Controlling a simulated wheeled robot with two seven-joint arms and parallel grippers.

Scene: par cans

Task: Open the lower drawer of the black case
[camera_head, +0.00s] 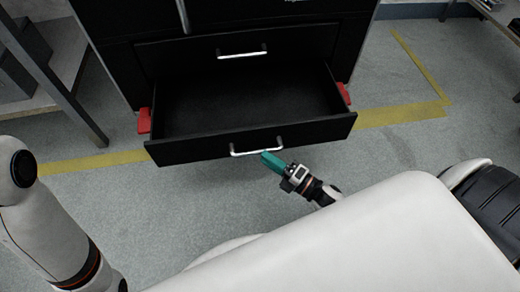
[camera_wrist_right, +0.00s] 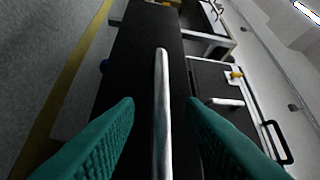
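The black case (camera_head: 122,72) stands at the top of the head view. Its lower drawer (camera_head: 250,142) is pulled out, and its inside looks empty. The drawer's silver handle (camera_head: 240,153) is on the front; it runs up the middle of the right wrist view (camera_wrist_right: 162,110). My right gripper (camera_head: 266,157) has teal fingers at the right end of the handle. In the wrist view its fingers (camera_wrist_right: 162,112) are apart, one on each side of the bar, with gaps showing. My left gripper is out of view.
The upper drawer (camera_head: 210,66) is shut, with its own silver handle (camera_head: 242,54). Red corner pieces (camera_head: 144,121) show beside the open drawer. A metal-legged table (camera_head: 60,88) stands at the left. Grey floor with yellow tape (camera_head: 80,164) lies around the case.

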